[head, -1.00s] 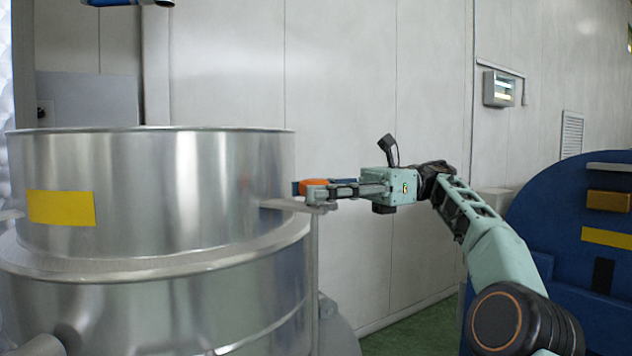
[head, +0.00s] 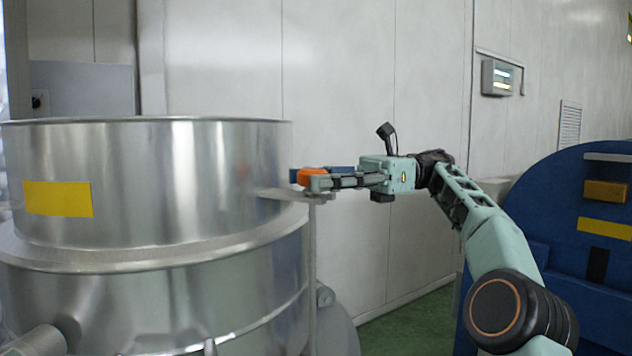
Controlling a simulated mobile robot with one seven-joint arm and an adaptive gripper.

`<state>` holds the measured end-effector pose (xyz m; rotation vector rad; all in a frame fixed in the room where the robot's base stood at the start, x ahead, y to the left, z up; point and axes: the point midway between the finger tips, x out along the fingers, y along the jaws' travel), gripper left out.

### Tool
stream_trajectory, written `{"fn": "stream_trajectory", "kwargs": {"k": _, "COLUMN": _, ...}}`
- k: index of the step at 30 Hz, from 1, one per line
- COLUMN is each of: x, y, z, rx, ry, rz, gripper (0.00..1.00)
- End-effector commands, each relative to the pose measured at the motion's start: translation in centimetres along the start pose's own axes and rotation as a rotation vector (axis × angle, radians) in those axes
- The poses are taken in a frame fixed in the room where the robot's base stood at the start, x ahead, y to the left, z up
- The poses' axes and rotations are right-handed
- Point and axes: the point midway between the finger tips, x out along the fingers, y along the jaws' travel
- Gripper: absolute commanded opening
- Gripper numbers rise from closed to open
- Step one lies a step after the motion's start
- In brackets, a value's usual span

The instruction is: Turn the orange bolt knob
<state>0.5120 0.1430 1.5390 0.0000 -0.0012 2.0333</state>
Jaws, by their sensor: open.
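The orange bolt knob (head: 311,175) sits at the right side of the large steel vat, just above a small metal bracket (head: 296,194) that sticks out from the vat. My gripper (head: 312,181) reaches in from the right, roughly level, with its fingertips at the knob. The near finger covers the lower part of the knob. A dark blue piece (head: 330,171) shows behind the fingers. The jaws are open around or beside the knob; I cannot tell whether they touch it.
The steel vat (head: 130,190) with a yellow label (head: 58,199) fills the left. A blue machine (head: 570,215) stands at the right. A grey wall (head: 340,90) with a small panel (head: 497,78) is behind. Green floor (head: 420,325) shows between them.

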Motion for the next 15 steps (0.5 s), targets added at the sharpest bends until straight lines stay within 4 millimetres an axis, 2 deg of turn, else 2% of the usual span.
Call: {"fn": "stream_trajectory", "kwargs": {"k": 15, "x": 0.29, "y": -0.14, "z": -0.57, "rx": 0.010, "ry": 0.005, "rz": -0.020, "gripper": 0.53}}
